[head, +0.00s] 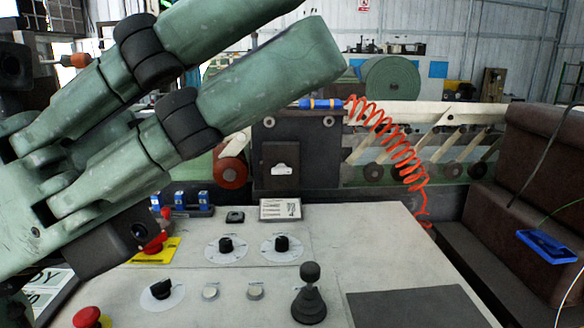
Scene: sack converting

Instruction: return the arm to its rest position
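My gripper (311,25) fills the upper left of the head view, close to the camera. Its two green fingers with black joints point up and to the right. They stand apart, with background showing between them, so it is open. Nothing is held between them. The gripper is in front of the left part of the control desk (380,250) and touches nothing that I can see. The upper finger's tip reaches the top edge of the picture. The rest of the arm is mostly out of view.
The desk carries a black joystick (309,296), black dials (282,244), a red button (87,317) and a dark pad (415,308). A coiled orange hose (392,146) hangs behind it. A brown seat-like block (545,170) and a blue tray (547,246) are at right.

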